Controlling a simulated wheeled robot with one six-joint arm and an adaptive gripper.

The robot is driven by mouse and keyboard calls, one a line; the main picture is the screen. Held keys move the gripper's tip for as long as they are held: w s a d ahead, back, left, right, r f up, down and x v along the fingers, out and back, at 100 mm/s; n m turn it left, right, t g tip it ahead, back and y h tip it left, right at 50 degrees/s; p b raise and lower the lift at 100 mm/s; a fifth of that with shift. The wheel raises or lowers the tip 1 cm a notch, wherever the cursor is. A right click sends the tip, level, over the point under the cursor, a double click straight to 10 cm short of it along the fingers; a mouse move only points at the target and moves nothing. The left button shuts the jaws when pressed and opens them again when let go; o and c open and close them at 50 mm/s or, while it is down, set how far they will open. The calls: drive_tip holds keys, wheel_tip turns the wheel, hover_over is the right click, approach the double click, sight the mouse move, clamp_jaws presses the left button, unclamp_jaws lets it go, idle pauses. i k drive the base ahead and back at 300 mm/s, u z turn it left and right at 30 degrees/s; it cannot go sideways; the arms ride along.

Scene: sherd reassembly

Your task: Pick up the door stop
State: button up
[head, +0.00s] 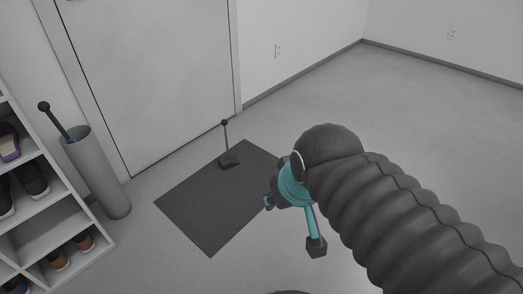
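The door stop (229,160) is a dark wedge-like base with a thin upright rod and a small ball on top. It stands on the dark grey mat (205,207), toward the mat's far side, in front of the closed door. My gripper (291,228) is to the right of the mat and nearer to the camera, apart from the door stop. Its two teal fingers with dark tips are spread wide, with nothing seen between them. My dark ribbed arm comes in from the lower right and hides part of the gripper.
A white shoe rack (76,219) with several shoes stands at the left. Beside it is a grey cylindrical holder (97,174) with a dark ball-ended stick (54,121) in it. A white door (160,80) and walls close off the back. The floor at the right is clear.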

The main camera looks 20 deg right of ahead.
sight(228, 161)
drive_tip(key=z, duration=0.05)
drive_tip(key=k, duration=0.55)
drive_tip(key=u, duration=0.8)
drive_tip(key=i, duration=2.1)
drive_tip(key=z, duration=0.7)
drive_tip(key=i, duration=0.25)
drive_tip(key=z, duration=0.25)
